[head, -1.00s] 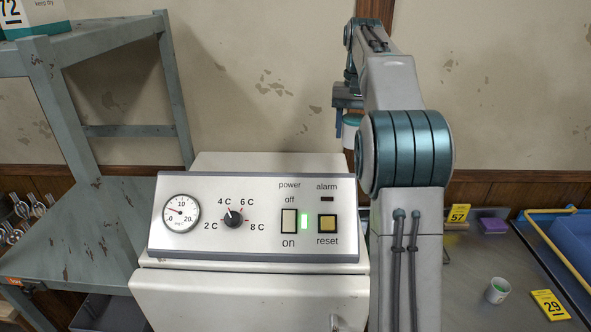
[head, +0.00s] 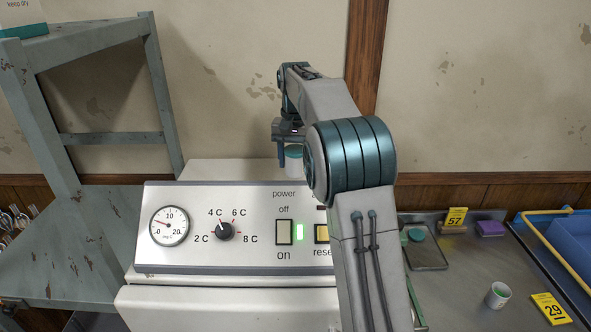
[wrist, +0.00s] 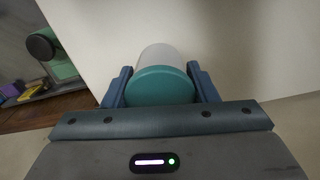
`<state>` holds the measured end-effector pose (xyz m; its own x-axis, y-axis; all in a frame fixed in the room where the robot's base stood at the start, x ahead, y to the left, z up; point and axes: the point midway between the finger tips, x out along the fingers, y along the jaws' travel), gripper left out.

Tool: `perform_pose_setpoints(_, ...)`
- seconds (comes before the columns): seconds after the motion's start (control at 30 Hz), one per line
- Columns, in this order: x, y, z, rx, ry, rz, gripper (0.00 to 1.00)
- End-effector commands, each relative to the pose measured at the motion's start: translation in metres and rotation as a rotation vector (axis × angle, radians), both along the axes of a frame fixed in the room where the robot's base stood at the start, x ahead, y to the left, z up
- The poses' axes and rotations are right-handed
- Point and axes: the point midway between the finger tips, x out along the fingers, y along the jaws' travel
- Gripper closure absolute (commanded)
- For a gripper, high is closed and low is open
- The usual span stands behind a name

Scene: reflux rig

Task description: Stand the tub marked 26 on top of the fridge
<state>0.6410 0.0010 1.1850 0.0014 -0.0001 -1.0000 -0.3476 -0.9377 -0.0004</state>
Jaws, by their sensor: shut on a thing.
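My gripper (head: 288,143) is shut on a white tub with a teal lid (head: 293,160). In the wrist view the tub (wrist: 165,87) sits between the two blue fingers (wrist: 160,88), lid towards the camera. No number shows on the tub, so I cannot read its mark. The fridge (head: 225,172) is the white cabinet with the sloped control panel in front. In the head view the tub appears upright at the right part of the fridge top. I cannot tell whether its base touches the top. My forearm hides the fridge's right side.
A grey-green shelf unit (head: 100,140) stands left of the fridge. The visible fridge top looks clear.

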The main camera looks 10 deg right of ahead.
Motion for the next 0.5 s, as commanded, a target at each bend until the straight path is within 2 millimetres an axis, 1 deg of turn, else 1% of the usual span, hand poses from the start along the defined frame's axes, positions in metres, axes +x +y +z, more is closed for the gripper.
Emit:
perform_pose_setpoints(0.1, -0.001, 0.000, -0.017, 0.000, 0.005, 0.000, 0.70)
perform_pose_setpoints(0.23, -0.001, 0.000, -0.033, 0.000, 0.003, 0.000, 0.70)
perform_pose_setpoints(0.33, -0.001, 0.000, -0.037, -0.001, 0.001, 0.001, 0.70)
perform_pose_setpoints(0.5, -0.001, 0.000, -0.037, 0.000, 0.001, 0.001, 0.70)
